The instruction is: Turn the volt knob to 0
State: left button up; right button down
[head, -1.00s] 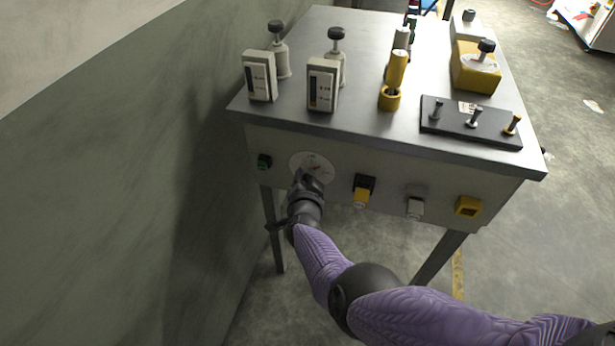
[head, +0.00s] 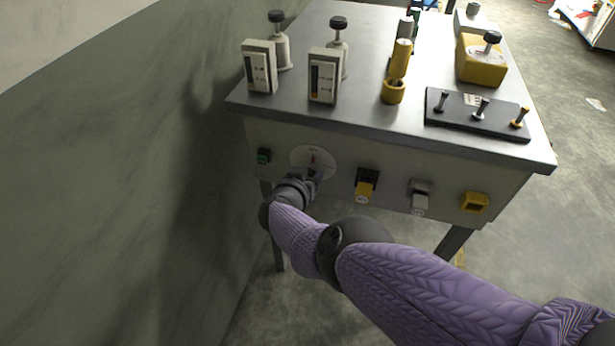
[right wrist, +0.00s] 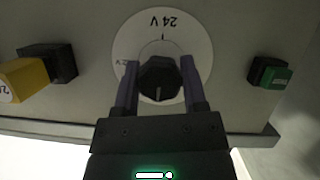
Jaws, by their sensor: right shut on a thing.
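The volt knob (right wrist: 159,80) is dark and round, on a white dial (right wrist: 190,40) in the panel's front. In the right wrist view the dial is upside down: "24 V" reads at its top, a partly hidden "V" mark at its left. A light line on the knob points down there, away from "24 V". My right gripper (right wrist: 159,84) is shut on the knob, one finger on each side. In the head view the dial (head: 327,157) shows above my right gripper (head: 313,177), which hides part of it. My left gripper is not in view.
A green button (head: 263,156) sits left of the dial. A yellow-and-black switch (head: 366,186), a grey switch (head: 420,197) and a yellow part (head: 474,202) sit right. Meters and a yellow box (head: 481,62) stand on the bench top (head: 370,115). A wall (head: 110,180) is close on the left.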

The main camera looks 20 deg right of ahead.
jog(key=shift+n, duration=0.3)
dwell(0.5)
jog(key=shift+c, duration=0.7)
grip_release()
